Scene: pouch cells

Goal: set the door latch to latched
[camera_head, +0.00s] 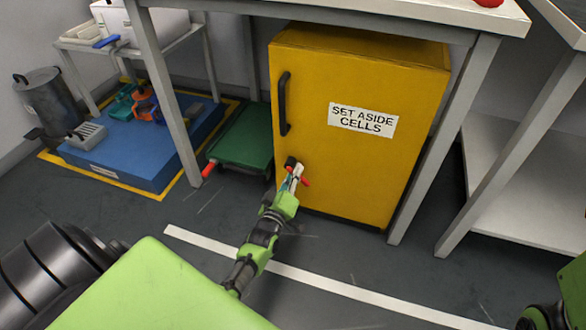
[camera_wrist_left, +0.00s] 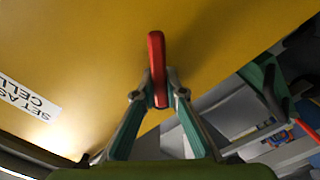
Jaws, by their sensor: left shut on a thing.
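The yellow cabinet (camera_head: 345,75) stands under the bench, and its door looks closed. Its white label (camera_head: 362,120) reads "SET ASIDE CELLS". The red door latch lever (camera_wrist_left: 156,50) stands out near the door's lower left edge; a red part of it shows beside my fingers in the head view (camera_head: 305,181). My left gripper (camera_head: 296,171) is shut on the latch lever, with one finger on each side of it in the wrist view (camera_wrist_left: 158,92). The fingers partly hide the latch in the head view, so I cannot tell its exact setting. My right gripper is not in view.
A black door handle (camera_head: 284,103) is above the latch. A green cart (camera_head: 243,138) stands left of the cabinet, beside a bench leg (camera_head: 166,95). A blue platform (camera_head: 150,150) with items is further left. The floor in front is clear, with a white line (camera_head: 320,284).

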